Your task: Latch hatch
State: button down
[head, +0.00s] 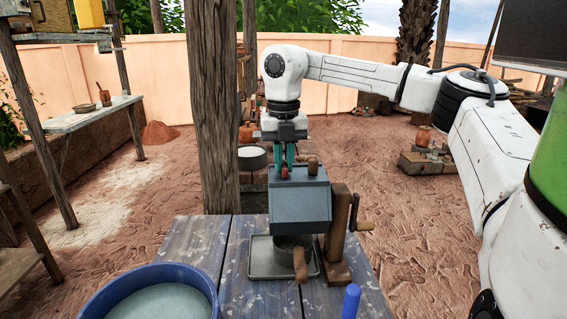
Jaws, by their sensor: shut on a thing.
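A blue-grey box-shaped machine (300,205) stands on the plank table, with a wooden crank (357,221) on its right side. A small red knob (284,172) sits at the top of the box. My gripper (284,166) points down over the box top, its teal fingers closed on the red knob. A brown wooden knob (313,165) stands just right of the fingers, apart from them. The sloped front panel looks flat against the box. I cannot tell which part is the hatch or how its latch sits.
A round dark pot (293,245) stands under the box on a metal tray (258,262). A blue basin (95,306) is at the front left. A wooden post (216,110) rises close behind the table's left side. Bare table lies left of the tray.

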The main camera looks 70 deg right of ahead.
aim_at(284, 163)
jog(key=shift+m, duration=0.7)
jog(key=c, duration=1.1)
grip_release()
jog(key=shift+r, duration=0.1)
notch_tip(284, 163, up, 11)
jog(key=shift+f, duration=0.15)
